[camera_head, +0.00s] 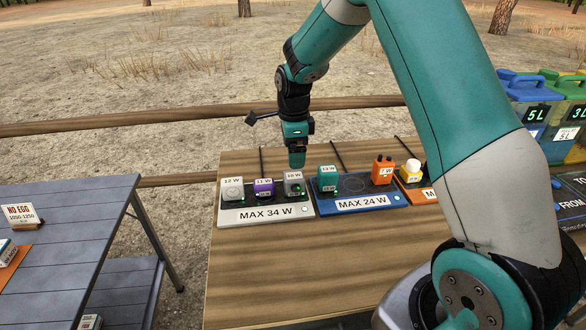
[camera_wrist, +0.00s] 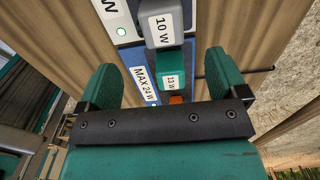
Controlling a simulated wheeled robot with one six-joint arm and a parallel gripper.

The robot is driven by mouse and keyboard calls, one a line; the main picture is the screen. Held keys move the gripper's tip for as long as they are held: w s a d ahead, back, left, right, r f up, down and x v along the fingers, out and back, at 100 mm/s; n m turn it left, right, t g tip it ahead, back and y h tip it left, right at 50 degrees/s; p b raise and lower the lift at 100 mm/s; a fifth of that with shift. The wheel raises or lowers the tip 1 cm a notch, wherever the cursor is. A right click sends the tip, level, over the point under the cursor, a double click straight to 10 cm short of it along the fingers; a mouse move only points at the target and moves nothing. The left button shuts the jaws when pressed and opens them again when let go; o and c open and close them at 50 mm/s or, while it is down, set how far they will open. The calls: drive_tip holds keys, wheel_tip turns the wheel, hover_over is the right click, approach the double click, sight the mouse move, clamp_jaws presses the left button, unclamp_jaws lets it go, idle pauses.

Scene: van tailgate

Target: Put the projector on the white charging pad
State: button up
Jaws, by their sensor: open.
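The white charging pad (camera_head: 235,219), labelled MAX 34 W, lies at the left of the wooden table. It bears a white 12 W device (camera_head: 232,189), a purple 11 W device (camera_head: 264,188) and a grey 10 W device (camera_head: 294,184). I cannot tell which device is the projector. My gripper (camera_head: 297,162) is open, pointing down just above or behind the grey device. In the wrist view, the grey device (camera_wrist: 163,25) and a teal 13 W device (camera_wrist: 170,72) show beyond and between the open fingers (camera_wrist: 162,85). Nothing is visibly held.
A blue pad (camera_head: 334,208), labelled MAX 24 W, bears the teal device (camera_head: 327,178) and an orange device (camera_head: 382,171). A further pad with a yellow device (camera_head: 411,173) is partly behind my arm. The table's front (camera_head: 270,265) is clear. A grey table (camera_head: 65,240) stands left.

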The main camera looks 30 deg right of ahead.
drive_tip(key=s+a+r+n+y, duration=0.2)
drive_tip(key=s+a+r+n, duration=0.9)
drive_tip(key=s+a+n, duration=0.15)
drive_tip(key=s+a+r+n+y, duration=0.1)
drive_tip(key=s+a+r+n, duration=0.1)
drive_tip(key=s+n, duration=0.6)
drive_tip(key=s+a+r+n+y, duration=0.1)
drive_tip(key=s+a+n, duration=0.3)
drive_tip(key=s+n, duration=0.5)
drive_tip(key=shift+s+a+r, duration=0.3)
drive_tip(key=shift+s+r, duration=0.1)
drive_tip(key=shift+s, duration=0.2)
